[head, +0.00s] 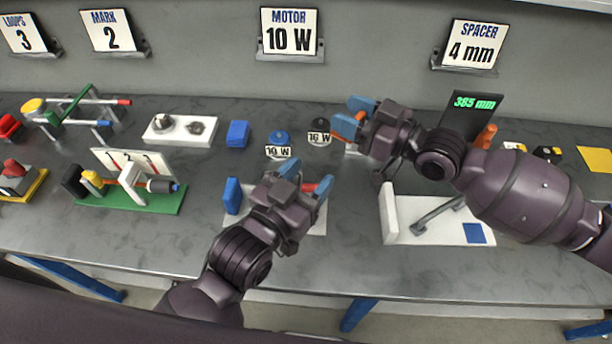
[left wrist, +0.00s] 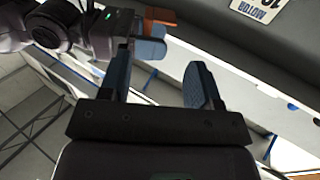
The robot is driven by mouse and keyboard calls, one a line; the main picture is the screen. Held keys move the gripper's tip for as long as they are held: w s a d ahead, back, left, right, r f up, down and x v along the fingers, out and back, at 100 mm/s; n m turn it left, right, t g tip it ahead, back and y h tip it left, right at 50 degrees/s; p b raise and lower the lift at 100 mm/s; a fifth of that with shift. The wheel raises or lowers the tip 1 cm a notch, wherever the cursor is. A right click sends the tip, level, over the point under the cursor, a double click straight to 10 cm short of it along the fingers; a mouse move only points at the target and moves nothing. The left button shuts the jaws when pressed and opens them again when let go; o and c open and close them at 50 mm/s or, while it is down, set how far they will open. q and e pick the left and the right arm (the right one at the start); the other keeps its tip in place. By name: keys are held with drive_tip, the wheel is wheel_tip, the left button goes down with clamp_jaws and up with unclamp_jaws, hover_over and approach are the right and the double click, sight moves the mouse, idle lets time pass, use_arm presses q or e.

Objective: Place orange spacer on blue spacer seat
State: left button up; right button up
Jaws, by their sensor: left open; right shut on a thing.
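My right gripper (head: 353,115) is shut on a small orange piece, seemingly the orange spacer (head: 361,116), held above the back middle of the bench. The piece and blue fingers also show in the left wrist view, the orange (left wrist: 160,16) at the top. A flat blue square (head: 474,233), possibly the blue spacer seat, lies on a white base (head: 405,236) at the right, well apart from the spacer. My left gripper (head: 306,181) is open above a white plate at the bench's front middle. A red part (head: 308,188) shows between its fingers, apparently beyond them.
A grey lever stands on the white base, with a dark display (head: 472,115) behind it. A blue block (head: 232,195) is left of my left gripper. Two round weights with tags (head: 279,145) stand at the back middle. A green-based fixture (head: 130,198) is at the left.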

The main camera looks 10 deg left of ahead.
sight(340, 139)
use_arm(q)
drive_tip(key=x, duration=1.1)
drive_tip(key=shift+w+d, duration=0.15)
drive_tip(key=shift+w, duration=0.2)
drive_tip(key=c, duration=0.4)
drive_tip(key=shift+c, duration=0.8)
use_arm(e)
drive_tip(key=o, duration=1)
drive_tip(key=shift+d, duration=0.1)
